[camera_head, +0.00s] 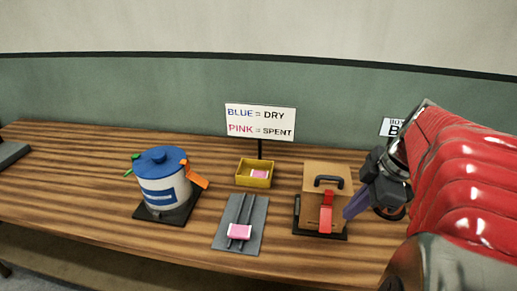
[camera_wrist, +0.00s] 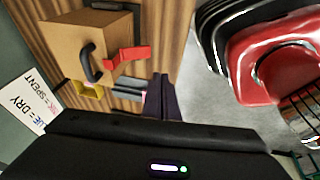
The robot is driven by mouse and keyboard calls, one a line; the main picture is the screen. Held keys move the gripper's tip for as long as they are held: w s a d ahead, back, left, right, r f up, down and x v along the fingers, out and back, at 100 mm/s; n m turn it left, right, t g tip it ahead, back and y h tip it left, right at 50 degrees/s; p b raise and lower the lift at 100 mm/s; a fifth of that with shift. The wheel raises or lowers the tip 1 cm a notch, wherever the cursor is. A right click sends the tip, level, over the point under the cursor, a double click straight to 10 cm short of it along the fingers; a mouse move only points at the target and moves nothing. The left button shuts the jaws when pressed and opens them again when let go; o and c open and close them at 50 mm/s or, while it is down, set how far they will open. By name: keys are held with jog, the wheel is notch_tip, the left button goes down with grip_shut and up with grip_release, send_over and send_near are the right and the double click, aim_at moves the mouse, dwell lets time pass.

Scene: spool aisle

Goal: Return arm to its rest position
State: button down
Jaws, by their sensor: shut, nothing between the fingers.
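My gripper (camera_head: 347,212), with dark purple fingers, hangs at the right of the table in the head view, just right of a brown box. Its fingers are shut and empty. In the wrist view the shut fingers (camera_wrist: 160,88) point up from the dark gripper body. The brown box (camera_head: 335,174) has a black handle on top and a red latch (camera_head: 326,213) on its front. The box also shows in the wrist view (camera_wrist: 92,38), left of the fingers. I cannot tell whether the fingers touch it. My red arm fills the right side of the head view.
A white canister with a blue lid (camera_head: 158,180) stands left on a black base. A yellow tray (camera_head: 254,180) holds a pink piece. A grey plate (camera_head: 251,215) with rails bears another pink piece (camera_head: 239,231). A sign (camera_head: 260,121) stands behind them.

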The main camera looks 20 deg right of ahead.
jog(key=shift+s+r, duration=0.15)
jog(key=shift+r, duration=0.2)
jog(key=shift+a, duration=0.15)
jog(key=w+a+f+m+h, duration=0.15)
jog(key=w+a, duration=0.35)
jog(key=a, duration=0.6)
jog(key=s+a+m+t, duration=0.2)
jog(key=s+a+m, duration=0.1)
jog(key=a+m, duration=0.6)
jog(key=shift+s+a+r, duration=0.15)
jog(key=shift+s+a, duration=0.15)
jog(key=shift+a, duration=1.25)
jog(key=shift+d+m, duration=0.1)
jog(key=shift+m, duration=0.15)
